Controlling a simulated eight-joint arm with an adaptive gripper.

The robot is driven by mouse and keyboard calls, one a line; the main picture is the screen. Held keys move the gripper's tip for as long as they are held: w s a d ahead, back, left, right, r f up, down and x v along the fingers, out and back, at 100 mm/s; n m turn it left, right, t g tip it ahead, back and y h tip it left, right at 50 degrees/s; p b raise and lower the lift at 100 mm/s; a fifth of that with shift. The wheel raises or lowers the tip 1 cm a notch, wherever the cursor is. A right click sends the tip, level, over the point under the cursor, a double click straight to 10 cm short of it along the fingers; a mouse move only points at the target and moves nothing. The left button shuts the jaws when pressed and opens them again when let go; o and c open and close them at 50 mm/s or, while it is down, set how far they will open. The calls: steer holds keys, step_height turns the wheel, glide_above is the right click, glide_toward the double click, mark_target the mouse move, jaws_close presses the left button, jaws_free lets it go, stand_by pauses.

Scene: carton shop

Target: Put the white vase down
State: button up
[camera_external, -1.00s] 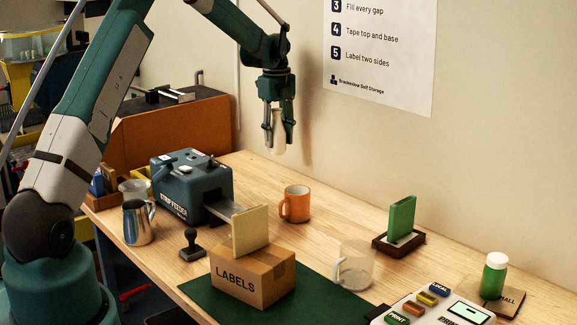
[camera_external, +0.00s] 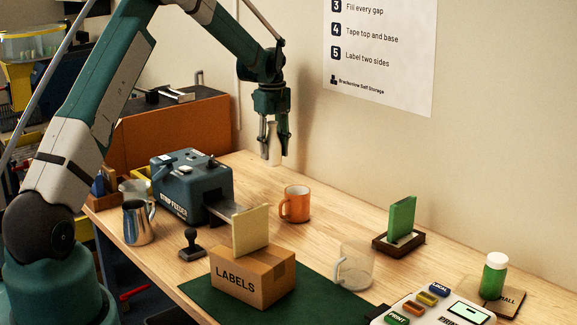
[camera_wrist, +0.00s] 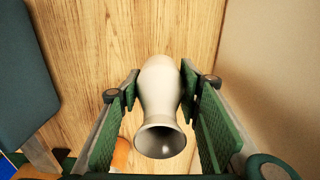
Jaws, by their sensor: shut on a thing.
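The white vase (camera_external: 270,146) is held by my gripper (camera_external: 274,140) above the back part of the wooden table, near the wall. In the wrist view the vase (camera_wrist: 160,95) sits between the two green finger pads of my gripper (camera_wrist: 160,90), its dark open mouth towards the camera. My gripper is shut on it. The vase hangs clear of the tabletop in the external view, roughly upright.
The wooden table (camera_external: 330,215) is bare below and around the vase. An orange mug (camera_external: 295,204) stands nearer the camera, and a blue strip feeder (camera_external: 192,186) stands to the left. A clear glass mug (camera_external: 356,266) and a LABELS carton (camera_external: 253,276) are further forward.

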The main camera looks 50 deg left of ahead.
mark_target(273, 129)
steer(key=shift+f, duration=0.7)
steer(key=shift+f, duration=1.9)
steer(key=shift+f, duration=0.15)
steer(key=o, duration=1)
step_height(273, 129, up, 12)
steer(key=shift+r, duration=0.2)
